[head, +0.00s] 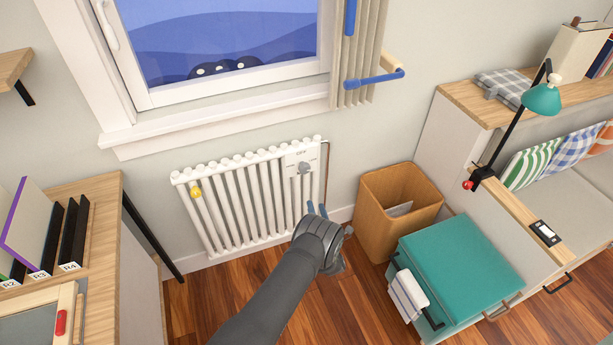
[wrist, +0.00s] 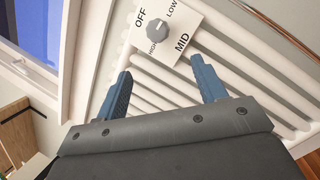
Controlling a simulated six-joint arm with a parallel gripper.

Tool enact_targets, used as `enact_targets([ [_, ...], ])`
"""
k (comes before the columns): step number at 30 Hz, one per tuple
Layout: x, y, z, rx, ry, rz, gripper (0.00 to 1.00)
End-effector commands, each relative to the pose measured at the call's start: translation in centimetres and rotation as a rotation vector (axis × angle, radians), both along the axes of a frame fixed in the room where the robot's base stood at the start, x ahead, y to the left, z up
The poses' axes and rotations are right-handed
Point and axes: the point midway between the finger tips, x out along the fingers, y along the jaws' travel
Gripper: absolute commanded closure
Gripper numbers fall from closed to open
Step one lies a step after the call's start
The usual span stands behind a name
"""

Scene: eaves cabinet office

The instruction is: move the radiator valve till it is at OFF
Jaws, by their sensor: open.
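The radiator valve is a grey round knob (wrist: 160,30) on a white plate (wrist: 187,21) marked OFF, LOW, MID and HIGH. In the wrist view it lies beyond my fingertips, between their lines. I cannot tell for sure which word its pointer faces. In the head view the knob (head: 305,168) is at the upper right of the white radiator (head: 233,202). My gripper (head: 317,209) is below and slightly right of the knob there, apart from it. In the wrist view my gripper (wrist: 161,71) is open, with nothing between its two blue fingers.
A wooden bin (head: 385,215) and a teal-topped box (head: 465,255) stand to the right. A desk (head: 105,230) is at the left. The window sill (head: 220,118) and a blue rail (head: 375,80) are above.

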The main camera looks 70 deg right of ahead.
Motion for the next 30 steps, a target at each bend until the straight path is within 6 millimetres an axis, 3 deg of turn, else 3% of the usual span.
enact_targets([
  [15,-0.8,-0.5,2.3,0.758,-0.696,0.29,0.35],
  [30,-1.8,0.0,4.4,1.485,-1.42,0.421,0.35],
])
